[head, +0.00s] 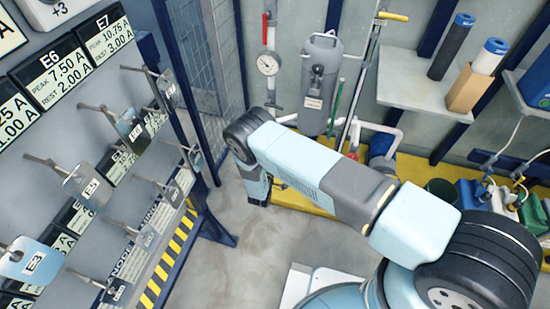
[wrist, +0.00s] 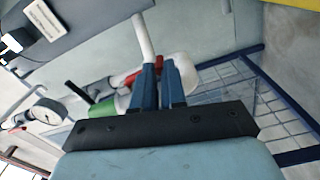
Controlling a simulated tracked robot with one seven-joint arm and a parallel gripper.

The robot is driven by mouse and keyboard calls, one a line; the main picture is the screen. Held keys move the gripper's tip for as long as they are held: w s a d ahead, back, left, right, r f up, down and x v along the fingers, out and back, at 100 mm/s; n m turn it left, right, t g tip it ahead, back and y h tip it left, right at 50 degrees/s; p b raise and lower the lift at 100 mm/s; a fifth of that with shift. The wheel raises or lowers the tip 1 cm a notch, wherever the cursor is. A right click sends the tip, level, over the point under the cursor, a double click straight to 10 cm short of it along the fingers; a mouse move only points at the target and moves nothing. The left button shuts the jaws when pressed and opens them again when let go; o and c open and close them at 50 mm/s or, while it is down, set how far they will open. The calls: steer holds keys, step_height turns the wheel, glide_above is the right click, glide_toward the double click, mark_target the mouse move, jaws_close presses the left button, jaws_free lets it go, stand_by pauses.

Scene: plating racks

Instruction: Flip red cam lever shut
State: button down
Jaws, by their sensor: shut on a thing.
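My gripper (wrist: 160,66) shows in the wrist view, its two blue fingers close together with a narrow gap. A red cam lever (wrist: 131,79) runs up to the fingers from the left, and its end goes behind and between them. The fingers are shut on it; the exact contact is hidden. A white pipe (wrist: 143,36) rises just beyond the fingertips, and a white rounded fitting (wrist: 186,72) lies close on their right. In the head view my gripper is hidden behind my own arm, and I cannot pick out this lever there.
A pressure gauge (head: 267,64) hangs on the back wall beside a grey tank (head: 320,82). The gauge also shows in the wrist view (wrist: 50,113), near a green cylinder (wrist: 101,109). A panel with hanging tags (head: 88,187) stands at left. Grey floor (head: 240,255) is clear between.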

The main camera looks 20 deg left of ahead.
steer(key=shift+s+d+f, duration=0.15)
steer(key=shift+d+f, duration=0.05)
steer(key=shift+f, duration=0.05)
steer(key=c, duration=1.5)
jaws_free()
steer(key=o, duration=0.3)
steer(key=shift+a+r, duration=0.1)
steer(key=shift+a, duration=0.05)
steer(key=s, duration=1.3)
steer(key=shift+s, duration=0.3)
